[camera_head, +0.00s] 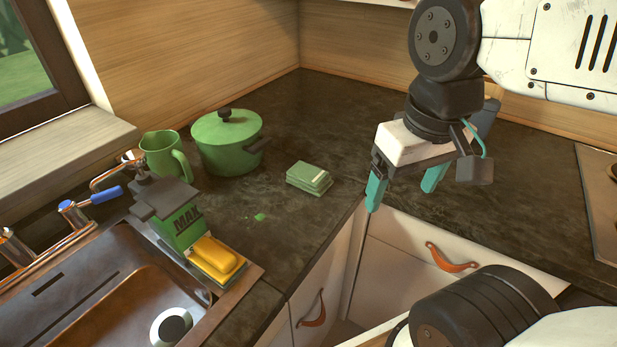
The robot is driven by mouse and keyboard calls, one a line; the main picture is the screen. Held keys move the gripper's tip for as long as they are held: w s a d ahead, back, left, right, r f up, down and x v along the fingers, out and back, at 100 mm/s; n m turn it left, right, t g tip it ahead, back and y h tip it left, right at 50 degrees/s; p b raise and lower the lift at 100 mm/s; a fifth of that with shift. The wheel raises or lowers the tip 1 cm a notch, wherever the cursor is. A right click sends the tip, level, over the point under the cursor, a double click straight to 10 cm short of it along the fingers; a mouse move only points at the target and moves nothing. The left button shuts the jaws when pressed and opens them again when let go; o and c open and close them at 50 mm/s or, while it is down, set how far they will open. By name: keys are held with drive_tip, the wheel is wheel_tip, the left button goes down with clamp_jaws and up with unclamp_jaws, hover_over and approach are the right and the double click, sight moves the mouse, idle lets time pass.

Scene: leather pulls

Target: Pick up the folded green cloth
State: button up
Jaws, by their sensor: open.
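The folded green cloth (309,177) lies as a small flat stack on the dark countertop, near the inner corner edge and right of the green pot. A pale patch shows on its top. My gripper (405,188) is to the right of the cloth in the picture, with teal fingers apart and pointing down. It is empty and not touching the cloth. Nothing hides the cloth.
A green lidded pot (227,145) and green pitcher (166,156) stand behind left. Counter around the cloth is mostly clear. Cabinets with leather pulls (452,259) are below.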

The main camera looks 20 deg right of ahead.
drive_tip(key=shift+o, duration=0.6)
drive_tip(key=n+y, duration=0.1)
drive_tip(key=n, duration=0.5)
hover_over(310, 173)
drive_tip(key=s+d, duration=0.1)
drive_tip(key=s, duration=0.1)
wheel_tip(310, 173, down, 9)
drive_tip(key=shift+f, duration=0.1)
drive_tip(key=shift+w, duration=0.1)
drive_tip(key=shift+n, duration=0.3)
drive_tip(key=f, duration=0.2)
drive_tip(key=w+f, duration=0.1)
drive_tip(key=f, duration=0.2)
drive_tip(key=a+f, duration=0.1)
drive_tip(key=f, duration=0.1)
drive_tip(key=shift+w+f, duration=0.15)
drive_tip(key=shift+w, duration=0.25)
